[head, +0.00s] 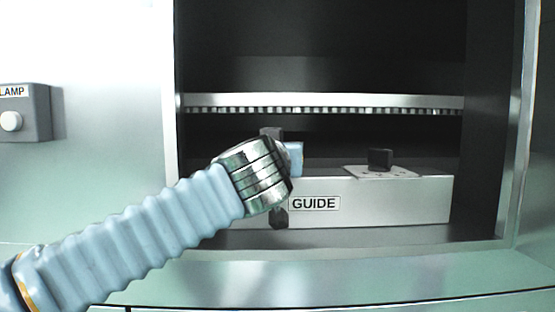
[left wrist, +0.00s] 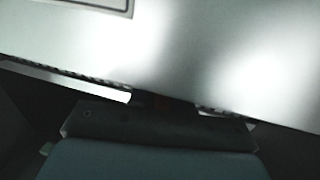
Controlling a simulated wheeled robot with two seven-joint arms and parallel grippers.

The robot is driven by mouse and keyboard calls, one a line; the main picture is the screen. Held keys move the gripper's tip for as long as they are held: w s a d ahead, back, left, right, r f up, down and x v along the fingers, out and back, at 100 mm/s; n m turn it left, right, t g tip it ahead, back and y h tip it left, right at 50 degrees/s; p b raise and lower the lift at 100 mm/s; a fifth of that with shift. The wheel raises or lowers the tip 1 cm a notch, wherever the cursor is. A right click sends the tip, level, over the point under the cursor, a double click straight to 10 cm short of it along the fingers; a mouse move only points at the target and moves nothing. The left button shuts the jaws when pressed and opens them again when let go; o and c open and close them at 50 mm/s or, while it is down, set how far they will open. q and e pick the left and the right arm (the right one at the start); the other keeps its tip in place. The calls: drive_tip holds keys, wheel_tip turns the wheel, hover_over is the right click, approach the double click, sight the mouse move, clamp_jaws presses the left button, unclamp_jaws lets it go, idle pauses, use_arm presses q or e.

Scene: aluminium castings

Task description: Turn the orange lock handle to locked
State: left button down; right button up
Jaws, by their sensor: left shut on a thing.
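My left gripper (head: 291,160) reaches into the open cabinet, at the left end of the metal block labelled GUIDE. Its wrist and arm cover most of it in the head view. My right gripper is in neither view.
The GUIDE block (head: 400,208) spans the cabinet floor, with a dark knob (head: 380,158) on a light plate at its right. A toothed rail (head: 330,101) crosses above. The cabinet frame (head: 515,150) bounds the right side. A grey LAMP box (head: 28,125) is on the left wall.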

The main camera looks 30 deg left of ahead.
use_arm(q)
drive_tip(key=shift+f+m+t+h, duration=0.1)
drive_tip(key=shift+m+t+h, duration=0.3)
drive_tip(key=shift+m+h, duration=0.6)
drive_tip(key=h, duration=0.1)
drive_tip(key=m+h, duration=0.1)
drive_tip(key=shift+d+r+h+p, duration=0.2)
drive_tip(key=shift+h+p, duration=0.1)
drive_tip(key=shift+p, duration=0.1)
drive_tip(key=h+p, duration=0.1)
drive_tip(key=m+h+p, duration=0.1)
drive_tip(key=shift+d+r+m+t+h, duration=0.1)
drive_tip(key=shift+d+m+t+h, duration=0.05)
drive_tip(key=shift+m+t+h, duration=0.2)
drive_tip(key=shift+d+f+m+h+p, duration=0.1)
drive_tip(key=shift+f+m+h+p, duration=0.1)
drive_tip(key=shift+m+h+p, duration=0.45)
drive_tip(key=shift+f, duration=0.1)
drive_tip(key=c, duration=1.2)
unclamp_jaws()
drive_tip(key=shift+o, duration=0.2)
drive_tip(key=s, duration=0.7)
drive_tip(key=shift+s+a, duration=0.2)
drive_tip(key=shift+a, duration=0.2)
